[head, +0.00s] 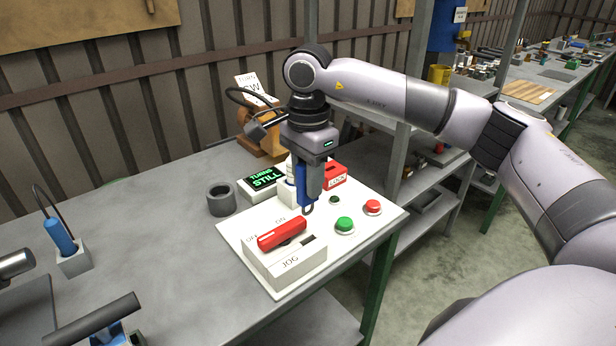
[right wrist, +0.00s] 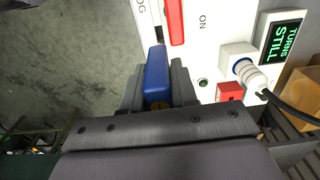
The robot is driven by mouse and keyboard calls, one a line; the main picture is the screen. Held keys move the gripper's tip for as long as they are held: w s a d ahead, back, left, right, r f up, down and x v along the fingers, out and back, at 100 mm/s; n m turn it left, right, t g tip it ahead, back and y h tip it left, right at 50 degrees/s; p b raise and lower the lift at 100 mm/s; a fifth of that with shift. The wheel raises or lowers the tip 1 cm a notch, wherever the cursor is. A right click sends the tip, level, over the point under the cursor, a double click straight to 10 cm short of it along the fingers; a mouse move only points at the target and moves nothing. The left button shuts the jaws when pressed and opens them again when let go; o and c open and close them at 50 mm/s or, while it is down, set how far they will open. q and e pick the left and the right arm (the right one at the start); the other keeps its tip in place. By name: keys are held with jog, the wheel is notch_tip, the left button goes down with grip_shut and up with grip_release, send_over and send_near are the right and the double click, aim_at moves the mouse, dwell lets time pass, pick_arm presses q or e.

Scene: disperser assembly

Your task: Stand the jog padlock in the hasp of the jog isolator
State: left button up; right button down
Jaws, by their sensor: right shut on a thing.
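The jog isolator (head: 289,265) is a white box marked JOG on a white panel (head: 236,229), with a red handle (head: 281,233) on top. A dark slot (head: 310,241) shows beside the handle; I cannot make out the hasp clearly. My right gripper (head: 308,184) points down and is shut on the blue jog padlock (head: 305,198). The padlock's shackle hangs lowest, above the panel behind the isolator and apart from it. In the right wrist view the padlock (right wrist: 157,76) sits between the fingers, and the red handle (right wrist: 175,22) is beyond it. My left gripper is out of view.
Green (head: 344,225) and red (head: 373,207) buttons are right of the isolator. A red LOCK box (head: 335,175), a TURNS STILL display (head: 264,180) and a dark ring (head: 221,199) stand behind.

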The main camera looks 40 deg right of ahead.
aim_at(308, 207)
jog(key=shift+f+b, duration=2.05)
jog(key=shift+f, duration=0.9)
jog(key=shift+f+b, duration=1)
jog(key=shift+f, duration=0.45)
jog(key=shift+r+p, duration=0.8)
jog(key=shift+r, duration=0.35)
jog(key=shift+f+b, duration=0.95)
jog(key=shift+f, duration=0.4)
jog(key=c, duration=0.8)
grip_release()
jog(key=shift+r, duration=0.1)
